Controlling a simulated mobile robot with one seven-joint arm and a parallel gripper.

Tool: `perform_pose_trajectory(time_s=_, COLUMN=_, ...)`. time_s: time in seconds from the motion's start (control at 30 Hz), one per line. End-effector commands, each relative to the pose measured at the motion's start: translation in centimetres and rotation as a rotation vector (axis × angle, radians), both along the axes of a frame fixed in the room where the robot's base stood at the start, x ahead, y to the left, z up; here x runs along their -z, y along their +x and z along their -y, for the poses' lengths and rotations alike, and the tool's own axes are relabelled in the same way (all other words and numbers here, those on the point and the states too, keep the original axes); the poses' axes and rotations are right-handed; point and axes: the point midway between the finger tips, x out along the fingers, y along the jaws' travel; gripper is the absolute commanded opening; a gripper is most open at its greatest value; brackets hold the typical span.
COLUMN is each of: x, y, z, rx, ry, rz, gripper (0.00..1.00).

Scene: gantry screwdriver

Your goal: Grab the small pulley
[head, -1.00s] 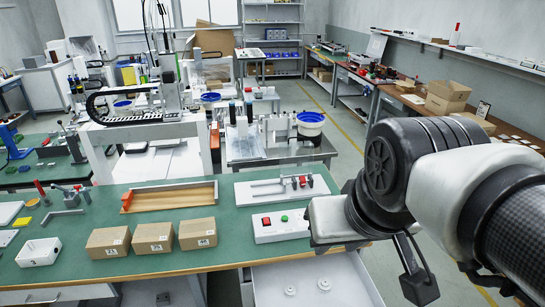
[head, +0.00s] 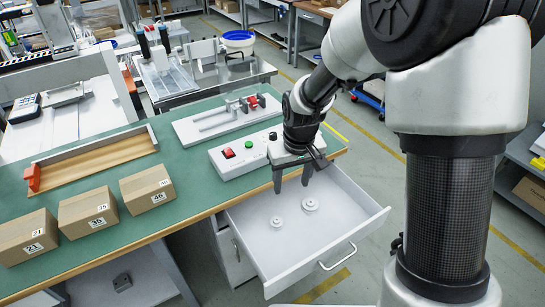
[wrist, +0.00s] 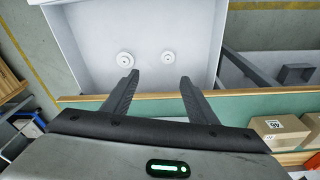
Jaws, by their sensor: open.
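Two white round pulleys lie apart on the floor of the open drawer. The small pulley (head: 277,222) is the left one in the head view and the right one in the wrist view (wrist: 168,57). The larger pulley (head: 310,204) is beside it, at left in the wrist view (wrist: 125,59). My gripper (head: 291,186) is open and empty, pointing down above the drawer's inner end, near the table edge. In the wrist view its fingers (wrist: 160,76) stop short of both pulleys in the picture, with the small pulley between their directions.
The white drawer (head: 352,231) has raised walls around the pulleys. The green table (head: 187,209) overhangs its inner end. On the table are a control box (head: 240,153) with red and green buttons, a clamp fixture (head: 215,120), a wooden tray (head: 100,160) and cardboard boxes (head: 147,189).

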Motion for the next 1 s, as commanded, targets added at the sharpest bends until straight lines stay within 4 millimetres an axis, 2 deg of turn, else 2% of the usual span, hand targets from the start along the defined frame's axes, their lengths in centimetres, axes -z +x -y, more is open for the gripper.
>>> perform_pose_trajectory(time_s=0.03, x=2.5, y=0.2, z=-0.5, rx=-0.011, ry=-0.001, rz=-0.015, gripper=0.53)
perform_pose_trajectory(time_s=0.27, x=6.3, y=0.6, z=-1.3, rx=-0.028, ry=0.0, rz=-0.033, gripper=0.53)
perform_pose_trajectory(time_s=0.6, x=13.6, y=1.4, z=-1.6, rx=-0.027, ry=-0.001, rz=-0.033, gripper=0.53)
perform_pose_trajectory(time_s=0.8, x=16.2, y=1.8, z=-1.8, rx=-0.026, ry=0.0, rz=-0.031, gripper=0.53)
perform_pose_trajectory(time_s=1.0, x=17.1, y=1.9, z=-1.9, rx=-0.027, ry=0.0, rz=-0.03, gripper=0.53)
